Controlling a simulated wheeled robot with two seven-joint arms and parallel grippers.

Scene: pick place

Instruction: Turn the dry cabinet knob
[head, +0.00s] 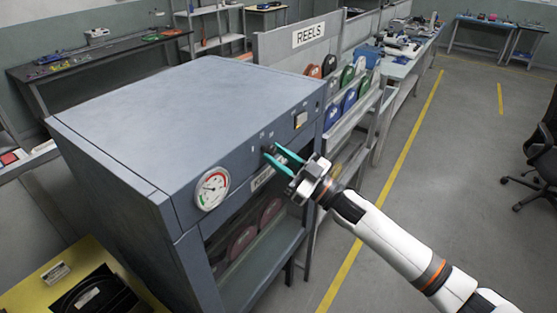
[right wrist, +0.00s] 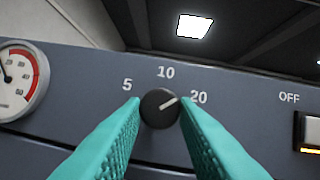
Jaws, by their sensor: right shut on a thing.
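The dry cabinet (head: 150,110) is a grey-blue box with a dial gauge, a knob and a switch on its front panel. The black knob (right wrist: 159,108) sits between the teal fingers of my right gripper (right wrist: 160,115), and its white pointer line points up and right toward the 20 mark. Labels 5, 10 and 20 surround it. In the head view my right gripper (head: 272,153) reaches the panel from the right, its fingers shut on the knob, which they mostly hide. My left gripper is not in view.
The round gauge (head: 212,188) is left of the knob. A lit switch (right wrist: 308,132) marked OFF is to the right. A rack of coloured reels (head: 348,77) stands behind the cabinet. Open floor with yellow lines lies right, with a black chair (head: 543,150).

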